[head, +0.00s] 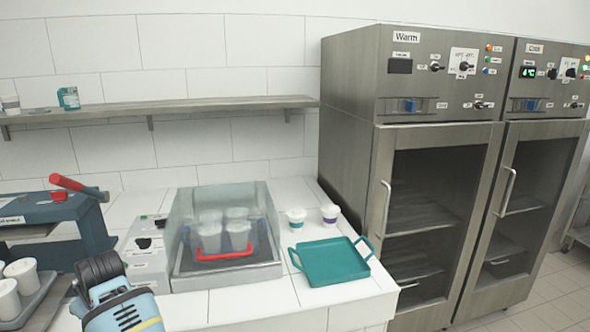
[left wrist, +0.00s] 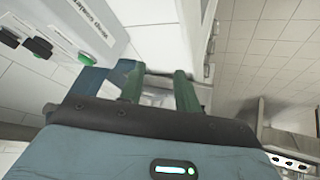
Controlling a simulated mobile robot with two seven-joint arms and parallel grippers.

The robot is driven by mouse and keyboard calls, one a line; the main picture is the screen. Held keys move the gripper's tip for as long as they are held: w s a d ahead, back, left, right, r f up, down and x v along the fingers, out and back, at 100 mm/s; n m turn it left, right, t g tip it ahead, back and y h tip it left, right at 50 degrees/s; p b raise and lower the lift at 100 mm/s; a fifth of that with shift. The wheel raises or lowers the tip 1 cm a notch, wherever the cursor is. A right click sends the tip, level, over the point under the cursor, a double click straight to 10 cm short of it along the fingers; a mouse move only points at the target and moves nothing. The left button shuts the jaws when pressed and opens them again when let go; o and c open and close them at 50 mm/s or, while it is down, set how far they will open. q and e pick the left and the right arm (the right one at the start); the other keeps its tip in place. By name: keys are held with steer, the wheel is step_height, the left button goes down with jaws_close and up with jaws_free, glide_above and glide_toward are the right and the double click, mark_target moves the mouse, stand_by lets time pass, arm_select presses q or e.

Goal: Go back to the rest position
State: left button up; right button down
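My left gripper (left wrist: 160,88) shows in the left wrist view, its two green fingers apart with a gap between them. I see nothing clearly held in that gap, only pale blurred background. In the head view, a blue and black part of my arm shows at the bottom left, and no fingertips are visible there. My right gripper is in neither view.
A clear-covered machine (head: 182,222) holds several cups and a red handle. A teal tray (head: 330,262) lies empty, with two small cups (head: 297,217) (head: 329,213) behind it. Warm cabinet (head: 420,200) stands right. A dark blue device (head: 60,232) and cups (head: 22,275) are left.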

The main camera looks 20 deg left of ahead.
arm_select(q)
steer(key=d+f+m+t, duration=0.7)
steer(key=d+f+m, duration=0.7)
steer(key=s+d+f+m+h, duration=0.3)
steer(key=s+d+f+h, duration=0.1)
steer(key=s+d, duration=0.5)
steer(key=s+d+f+m+h, duration=0.3)
steer(key=s+d+f+h, duration=0.2)
steer(key=s+d, duration=0.5)
steer(key=d+f, duration=0.2)
steer(key=d, duration=0.1)
steer(key=shift+s+d+f, duration=0.2)
steer(key=shift+f, duration=0.05)
